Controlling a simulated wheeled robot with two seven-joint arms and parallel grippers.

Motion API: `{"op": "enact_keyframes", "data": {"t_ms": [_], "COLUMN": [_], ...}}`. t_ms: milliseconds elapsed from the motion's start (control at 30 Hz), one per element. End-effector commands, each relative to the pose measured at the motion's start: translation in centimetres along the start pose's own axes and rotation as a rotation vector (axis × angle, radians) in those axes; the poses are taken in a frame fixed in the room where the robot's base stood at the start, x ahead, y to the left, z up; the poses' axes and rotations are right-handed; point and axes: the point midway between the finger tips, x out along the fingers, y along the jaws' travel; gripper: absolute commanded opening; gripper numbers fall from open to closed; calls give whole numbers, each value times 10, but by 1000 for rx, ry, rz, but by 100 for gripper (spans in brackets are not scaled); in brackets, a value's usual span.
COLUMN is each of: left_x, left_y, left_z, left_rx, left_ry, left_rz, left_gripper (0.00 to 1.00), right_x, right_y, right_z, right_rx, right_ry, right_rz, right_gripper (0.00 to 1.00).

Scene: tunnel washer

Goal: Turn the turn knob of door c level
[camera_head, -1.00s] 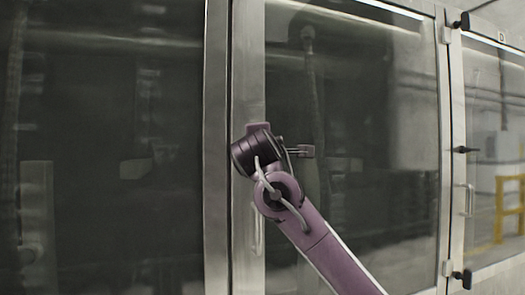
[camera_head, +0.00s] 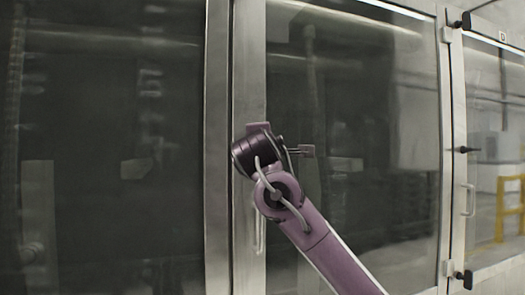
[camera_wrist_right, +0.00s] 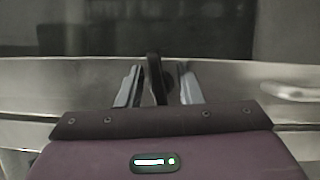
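The middle glass door (camera_head: 370,120) fills the centre of the head view; I take it as door c, but no letter shows on it. Its dark turn knob (camera_wrist_right: 155,78) shows in the right wrist view, standing out from the metal stile and running across it. My right gripper (camera_wrist_right: 160,86) is open, with one finger on each side of the knob. Small gaps seem to show on both sides, wider on the right. In the head view my right wrist hides the knob and fingertips. My left gripper is not in view.
A pale bar handle (camera_head: 259,228) sits on the same stile below my wrist, also in the right wrist view (camera_wrist_right: 292,90). Door D (camera_head: 490,150), with a dark knob (camera_head: 463,150) and handle (camera_head: 468,200), is at the right. A dark glass panel (camera_head: 105,150) is at the left.

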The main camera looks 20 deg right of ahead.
Motion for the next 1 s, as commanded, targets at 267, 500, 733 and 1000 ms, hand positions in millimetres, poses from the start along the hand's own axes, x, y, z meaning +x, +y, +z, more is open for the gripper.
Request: {"op": "enact_keyframes", "data": {"t_ms": [267,500,733,1000], "left_x": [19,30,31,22], "left_y": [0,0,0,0], "left_z": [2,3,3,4], "left_rx": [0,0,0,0], "left_ry": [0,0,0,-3], "left_rz": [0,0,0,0], "left_gripper": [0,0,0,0], "right_x": [-36,-70,-78,-78], "right_y": [-2,-1,0,-1], "right_z": [0,-1,-1,-8], "right_rx": [2,0,0,29], "right_ry": [1,2,1,24], "right_rz": [5,3,1,8], "right_gripper": [33,33,33,51]}}
